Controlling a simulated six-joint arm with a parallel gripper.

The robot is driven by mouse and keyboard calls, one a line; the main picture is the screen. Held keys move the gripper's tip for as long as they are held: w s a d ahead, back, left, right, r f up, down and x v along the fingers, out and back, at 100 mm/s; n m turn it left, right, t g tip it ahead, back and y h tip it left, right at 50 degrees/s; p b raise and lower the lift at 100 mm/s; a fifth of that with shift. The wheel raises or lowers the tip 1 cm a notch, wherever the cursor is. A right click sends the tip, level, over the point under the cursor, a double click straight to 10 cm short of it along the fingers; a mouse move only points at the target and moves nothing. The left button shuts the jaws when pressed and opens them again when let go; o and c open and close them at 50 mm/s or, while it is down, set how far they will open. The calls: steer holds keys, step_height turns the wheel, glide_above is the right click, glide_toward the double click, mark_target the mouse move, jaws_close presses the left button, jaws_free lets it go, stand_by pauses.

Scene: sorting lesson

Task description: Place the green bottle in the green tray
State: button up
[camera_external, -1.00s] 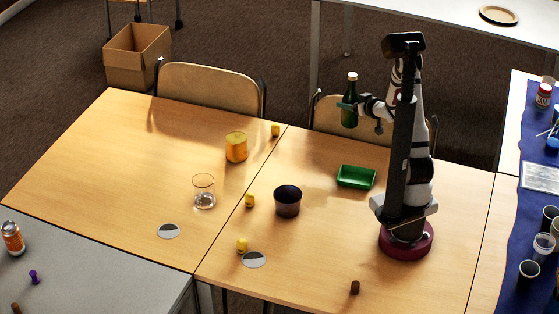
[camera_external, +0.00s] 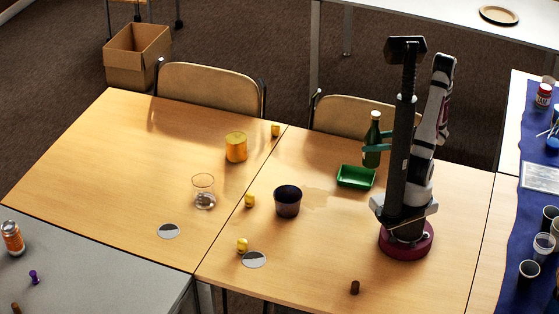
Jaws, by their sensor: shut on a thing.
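The green bottle (camera_external: 373,155) is upright, with a pale cap, just behind and above the right part of the green tray (camera_external: 353,178). Its lower end shows close to the tray's back edge; I cannot tell whether it touches the tray. My gripper (camera_external: 374,140) is shut on the bottle around its upper body, with teal fingers showing on both sides. Part of the gripper is hidden behind my arm. The green tray is a small rectangular tray on the table, and its visible inside is empty.
A dark cup (camera_external: 288,201) stands left of the tray. A brown piece (camera_external: 355,288) is at the front. A chair (camera_external: 350,116) stands behind the table.

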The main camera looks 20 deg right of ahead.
steer(key=shift+w+a+f, duration=0.4)
steer(key=shift+a+f, duration=0.25)
steer(key=shift+f, duration=0.45)
steer(key=shift+w+a+f, duration=0.45)
steer(key=shift+a+f, duration=0.2)
steer(key=shift+f, duration=0.5)
steer(key=shift+w+a+f, duration=0.4)
steer(key=shift+a+f, duration=0.25)
steer(key=shift+f, duration=0.45)
steer(key=shift+f, duration=0.1)
